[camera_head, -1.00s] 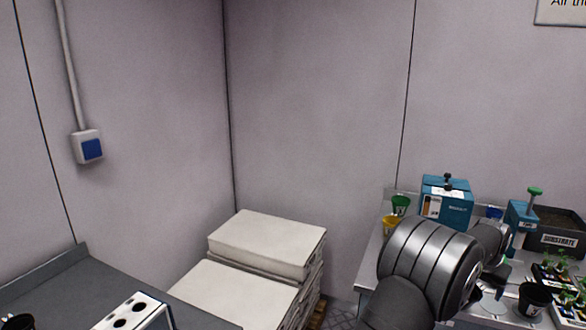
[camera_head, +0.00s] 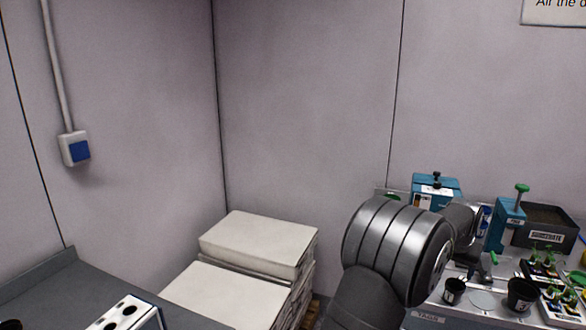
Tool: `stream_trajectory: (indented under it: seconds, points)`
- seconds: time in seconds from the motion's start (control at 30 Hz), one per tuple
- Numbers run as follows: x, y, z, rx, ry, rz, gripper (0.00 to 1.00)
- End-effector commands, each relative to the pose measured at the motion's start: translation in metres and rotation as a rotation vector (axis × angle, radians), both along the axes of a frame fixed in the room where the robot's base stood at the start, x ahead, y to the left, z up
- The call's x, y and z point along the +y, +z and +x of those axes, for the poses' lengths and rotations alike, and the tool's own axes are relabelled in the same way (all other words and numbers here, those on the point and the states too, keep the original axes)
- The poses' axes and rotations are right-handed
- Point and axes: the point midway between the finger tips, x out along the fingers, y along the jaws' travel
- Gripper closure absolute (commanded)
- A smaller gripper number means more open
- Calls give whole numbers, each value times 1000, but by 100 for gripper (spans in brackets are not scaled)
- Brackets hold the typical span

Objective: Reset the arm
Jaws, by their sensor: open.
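My arm's thick dark grey links stand at the lower right, in front of the bench. My gripper (camera_head: 480,268) shows only in small part beyond the wrist, low over the bench, and is partly hidden by my own links. It is open, and I see nothing held in it. A small black pot (camera_head: 453,292) and a larger black pot (camera_head: 522,296) stand on the bench below and to the right of it.
The bench (camera_head: 425,320) also bears a blue box (camera_head: 437,190), a blue device with a green knob (camera_head: 508,222), a dark substrate bin (camera_head: 547,228) and seedlings (camera_head: 548,265). Stacked white slabs (camera_head: 258,244) stand left. A grey counter (camera_head: 75,290) holds a white rack (camera_head: 125,312).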

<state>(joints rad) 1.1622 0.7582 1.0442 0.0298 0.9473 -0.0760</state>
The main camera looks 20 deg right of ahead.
Motion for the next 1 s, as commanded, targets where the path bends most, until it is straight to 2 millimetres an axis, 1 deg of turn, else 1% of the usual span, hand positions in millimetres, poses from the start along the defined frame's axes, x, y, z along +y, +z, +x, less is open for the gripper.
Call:
stream_trajectory:
  seconds: [0.03, 0.4, 0.67, 1.0]
  points:
    - [5, 0, 11, 0, 16, 0, 29]
    - [40, 0, 77, 0, 117, 0, 29]
    - [68, 0, 120, 0, 188, 0, 29]
    - [109, 0, 174, -1, 281, 0, 29]
